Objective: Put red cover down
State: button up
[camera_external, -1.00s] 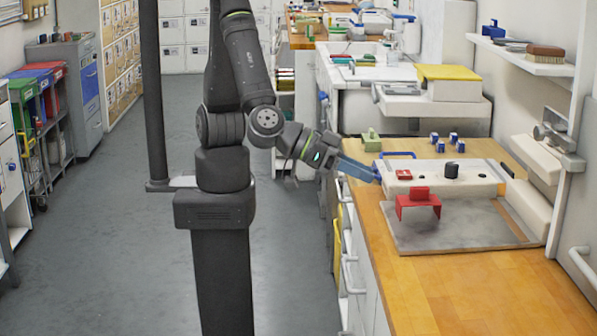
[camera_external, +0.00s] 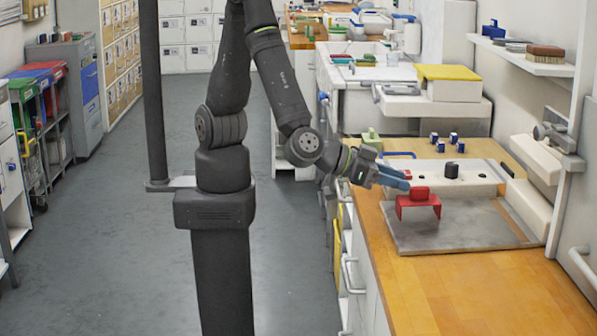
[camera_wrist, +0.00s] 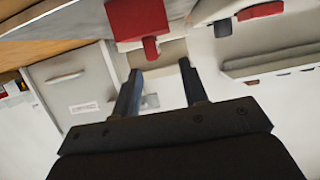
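The red cover (camera_external: 418,203) is a small bridge-like shape with a red knob on top. It sits at the front of the white machine block (camera_external: 478,180), over a grey plate (camera_external: 450,228); I cannot tell whether its lower edges touch the plate. In the wrist view the cover (camera_wrist: 138,18) is at the top, its knob pointing toward the gap between my fingers. My gripper (camera_external: 408,180) is just left of and behind the cover in the external view. In the wrist view its two fingers (camera_wrist: 158,76) are apart with nothing between them.
A black knob (camera_external: 452,170) and a small red part (camera_external: 407,175) are on the white block. Several blue pieces (camera_external: 453,138) and a green item (camera_external: 372,140) stand behind it. The wooden bench (camera_external: 490,285) in front is clear.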

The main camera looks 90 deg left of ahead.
aim_at(420, 187)
jog(key=shift+d+f+x, duration=0.1)
jog(key=shift+d+x, duration=0.05)
jog(key=shift+x, duration=0.9)
jog(key=shift+d+f+x, duration=0.1)
jog(key=shift+x, duration=0.95)
jog(key=shift+d+f+x, duration=0.1)
jog(key=shift+d+x, duration=0.05)
jog(key=shift+x, duration=0.9)
jog(key=shift+s, duration=0.1)
grip_shut()
